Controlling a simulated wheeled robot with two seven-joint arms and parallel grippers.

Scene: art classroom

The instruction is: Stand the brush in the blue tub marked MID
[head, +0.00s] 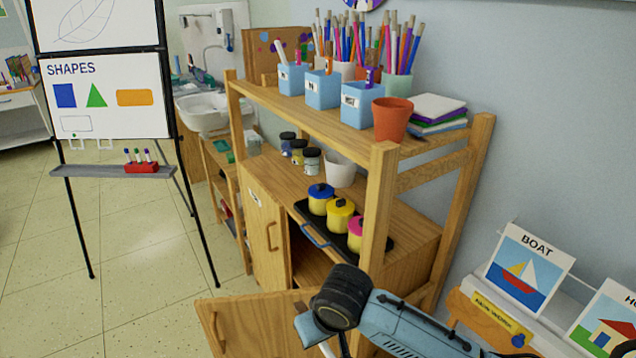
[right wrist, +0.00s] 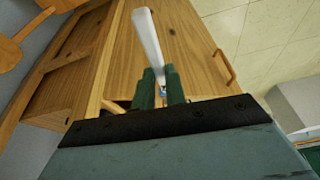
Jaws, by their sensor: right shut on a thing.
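My right gripper (right wrist: 161,85) is shut on a long white thing, which looks like the brush (right wrist: 149,36). Its white end sticks out beyond the green fingers; I cannot make out bristles. In the head view my right arm is low at the front of the shelf unit, and its fingers are not clearly visible. Three blue tubs stand in a row on the top shelf: a far one (head: 291,80), a middle one (head: 322,92) and a near one (head: 357,109). Each holds something upright. Their labels are too small to read surely. My left gripper is out of view.
A terracotta pot (head: 391,121) stands right of the near tub, before stacked coloured pads (head: 438,110). Cups of pencils stand behind the tubs. Lidded pots (head: 340,214) sit on a black tray lower down. A cabinet door (head: 250,318) stands open below. An easel (head: 108,95) is at left.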

